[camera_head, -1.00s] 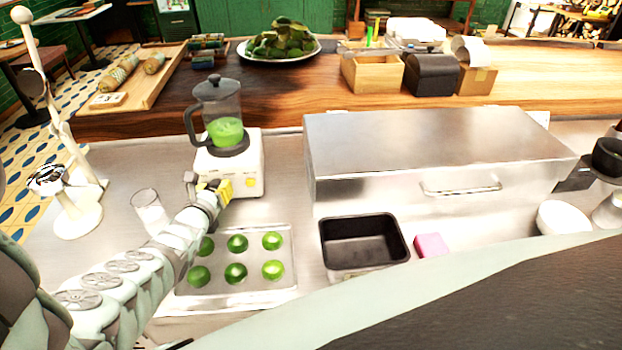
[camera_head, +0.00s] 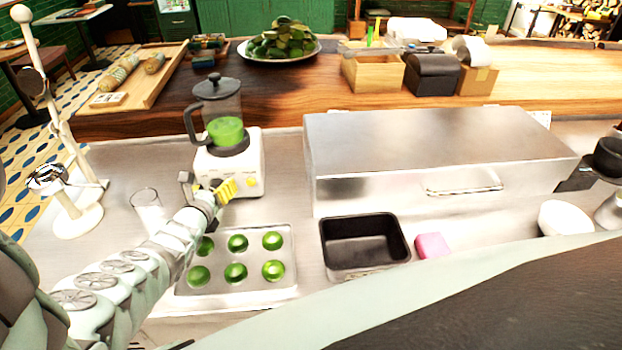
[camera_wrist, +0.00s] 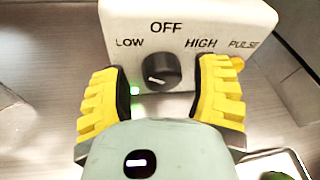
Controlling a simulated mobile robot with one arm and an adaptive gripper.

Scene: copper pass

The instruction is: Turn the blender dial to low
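The blender stands on the steel counter, its jug (camera_head: 228,118) part full of green liquid on a white base (camera_head: 250,165). In the wrist view the base front (camera_wrist: 262,20) reads OFF, LOW, HIGH and PULSE around a black dial (camera_wrist: 162,70). The dial's short white mark is slanted; I cannot tell for sure which label it points to. A small green light (camera_wrist: 135,90) glows below LOW. My gripper (camera_wrist: 163,92) has its yellow fingers apart, one on each side of the dial, with gaps showing. In the head view my gripper (camera_head: 208,190) is at the base's front and hides the dial.
A tray of limes (camera_head: 236,285) lies just in front of the blender. A glass (camera_head: 147,207) stands to the left, beside my arm. A large steel box (camera_head: 430,150) and a black pan (camera_head: 362,243) are to the right. A yellow button (camera_wrist: 238,63) sits by PULSE.

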